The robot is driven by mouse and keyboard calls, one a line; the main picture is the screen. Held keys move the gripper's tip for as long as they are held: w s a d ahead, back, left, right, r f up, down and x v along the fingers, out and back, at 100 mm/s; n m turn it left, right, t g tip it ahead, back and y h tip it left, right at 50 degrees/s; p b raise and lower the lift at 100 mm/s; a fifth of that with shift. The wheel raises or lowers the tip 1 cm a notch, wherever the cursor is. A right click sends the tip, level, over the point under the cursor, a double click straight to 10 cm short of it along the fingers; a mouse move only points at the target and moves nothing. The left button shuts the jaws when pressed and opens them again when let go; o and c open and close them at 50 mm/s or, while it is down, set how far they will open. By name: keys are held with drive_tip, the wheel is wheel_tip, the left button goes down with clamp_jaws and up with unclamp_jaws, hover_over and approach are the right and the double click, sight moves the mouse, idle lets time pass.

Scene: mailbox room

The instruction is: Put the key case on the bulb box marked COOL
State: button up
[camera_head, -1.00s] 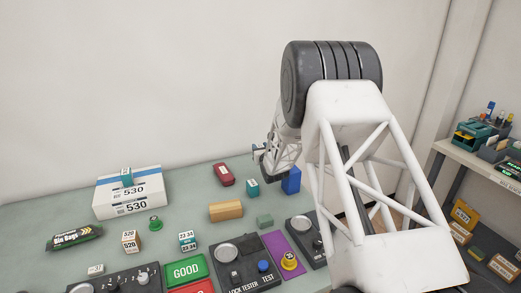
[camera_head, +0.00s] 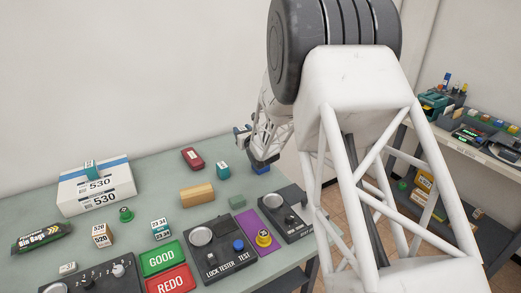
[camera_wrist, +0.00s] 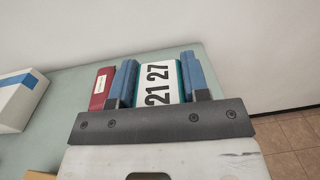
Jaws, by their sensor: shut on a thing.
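My gripper (camera_head: 262,166) is above the right end of the workbench, pointing away from the head camera. In the wrist view its blue fingers (camera_wrist: 160,82) are shut on a teal-edged case with a white "21 27" label (camera_wrist: 158,84), which appears to be the key case. The head view does not show the held case clearly. Yellow-orange boxes (camera_head: 424,180) sit on the lower shelf at the right, partly behind my arm. They may be the bulb boxes, but I cannot read COOL on any of them.
A shelf (camera_head: 470,150) with bins stands right. Bare floor (camera_wrist: 275,130) lies between.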

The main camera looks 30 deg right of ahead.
drive_tip(key=s+r+y, duration=0.1)
drive_tip(key=s+r, duration=0.1)
drive_tip(key=s, duration=1.6)
drive_tip(key=shift+s+r+n, duration=0.2)
drive_tip(key=shift+s+n, duration=0.1)
drive_tip(key=shift+s, duration=0.05)
drive_tip(key=shift+w, duration=0.1)
drive_tip(key=shift+w+d+f, duration=0.25)
drive_tip(key=shift+w+d, duration=0.7)
drive_tip(key=shift+w, duration=1.5)
drive_tip(key=shift+w+d+f, duration=0.2)
drive_tip(key=shift+w+d, duration=0.75)
drive_tip(key=shift+w, duration=1.55)
drive_tip(key=shift+w+d+f, duration=0.25)
drive_tip(key=shift+w+d, duration=0.7)
drive_tip(key=shift+w, duration=1.5)
drive_tip(key=shift+f, duration=1.8)
drive_tip(key=shift+f, duration=0.1)
drive_tip(key=o, duration=1)
drive_tip(key=shift+c, duration=0.2)
